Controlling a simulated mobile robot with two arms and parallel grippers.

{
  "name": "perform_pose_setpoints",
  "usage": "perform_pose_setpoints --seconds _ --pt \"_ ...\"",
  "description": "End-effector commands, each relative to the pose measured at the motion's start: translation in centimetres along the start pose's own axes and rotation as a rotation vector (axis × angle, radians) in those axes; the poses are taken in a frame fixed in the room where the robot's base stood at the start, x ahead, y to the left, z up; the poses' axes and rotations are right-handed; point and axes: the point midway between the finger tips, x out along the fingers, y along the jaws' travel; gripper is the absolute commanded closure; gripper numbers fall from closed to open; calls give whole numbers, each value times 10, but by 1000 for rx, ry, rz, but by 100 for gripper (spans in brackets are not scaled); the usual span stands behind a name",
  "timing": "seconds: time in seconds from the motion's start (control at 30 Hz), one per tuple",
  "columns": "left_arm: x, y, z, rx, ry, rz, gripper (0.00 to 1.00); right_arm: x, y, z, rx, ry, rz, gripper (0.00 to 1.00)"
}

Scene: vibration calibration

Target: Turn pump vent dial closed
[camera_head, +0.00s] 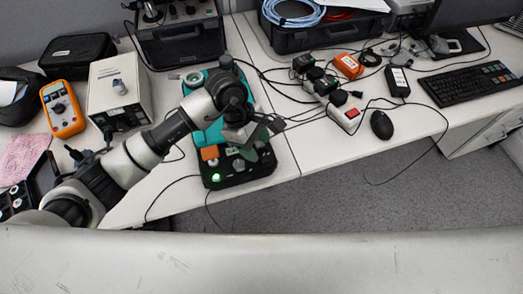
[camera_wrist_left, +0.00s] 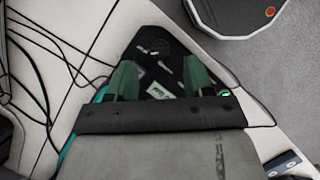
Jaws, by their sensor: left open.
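The pump unit has a black control panel (camera_head: 240,178) with a teal body (camera_head: 207,132) behind it on the bench. The panel carries an orange block (camera_head: 209,153), a lit green button (camera_head: 216,177) and a light knob (camera_head: 238,163). My left gripper (camera_head: 249,154) is over the panel, pointing down, and hides part of it. In the left wrist view its two green fingers (camera_wrist_left: 159,78) are apart with nothing gripped between them. A dark round knob (camera_wrist_left: 158,47) shows beyond the fingertips on the black panel. I cannot tell which control is the vent dial or its setting. My right gripper is out of view.
An orange multimeter (camera_head: 63,108) and a white instrument box (camera_head: 119,92) stand at left. Cables and a power strip (camera_head: 345,115) lie to the right, with a black mouse (camera_head: 381,125) and keyboard (camera_head: 465,84). A black case (camera_head: 182,45) stands behind.

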Motion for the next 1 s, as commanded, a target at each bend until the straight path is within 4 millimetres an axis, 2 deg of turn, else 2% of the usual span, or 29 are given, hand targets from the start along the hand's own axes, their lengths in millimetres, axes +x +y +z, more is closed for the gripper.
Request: perform_pose_setpoints --seconds 0.1,0.23,0.4,0.63,0.93,1.0 --pt "20 -1 1 -1 -2 -2 48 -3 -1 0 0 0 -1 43" --pt "34 0 0 -2 -1 -1 48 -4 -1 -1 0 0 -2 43" --pt "41 0 1 1 -1 1 48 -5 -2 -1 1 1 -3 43" --pt "41 0 0 0 -1 1 50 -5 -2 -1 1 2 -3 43" --pt "41 0 0 0 -1 1 96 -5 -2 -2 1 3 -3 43" --pt "40 0 0 -1 -1 1 97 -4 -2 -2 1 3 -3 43"
